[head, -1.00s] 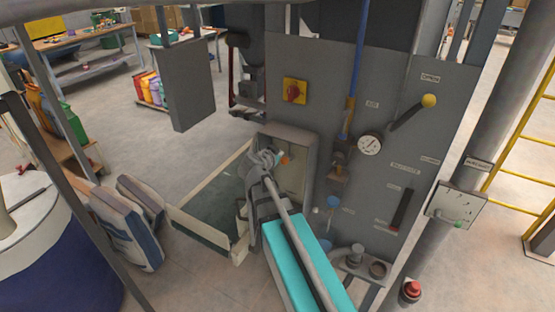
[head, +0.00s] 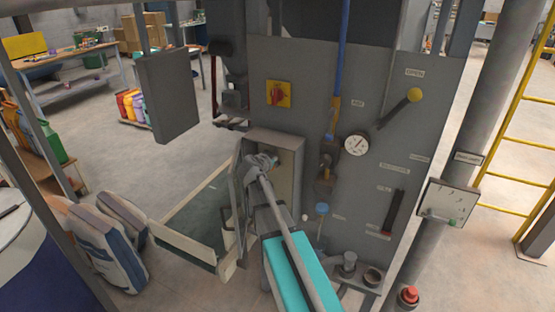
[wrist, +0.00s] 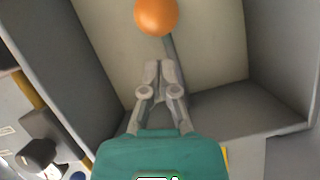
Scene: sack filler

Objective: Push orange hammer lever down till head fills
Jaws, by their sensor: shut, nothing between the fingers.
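The orange ball knob (wrist: 157,15) shows at the top of the wrist view, with a thin grey lever rod running down behind my fingers. It is inside or at the mouth of an open grey box (wrist: 275,110). My gripper (wrist: 160,66) is shut and empty, with its fingertips just below the knob in the picture; I cannot tell whether they touch the rod. In the head view my gripper (head: 268,162) is in front of the box (head: 291,150), and the knob is not clearly visible there.
The grey panel carries a red-and-yellow switch (head: 278,94), a gauge (head: 356,145) and a yellow-knobbed lever (head: 415,95). Filled sacks (head: 105,245) lean farther left. A red button (head: 409,294) is at lower right.

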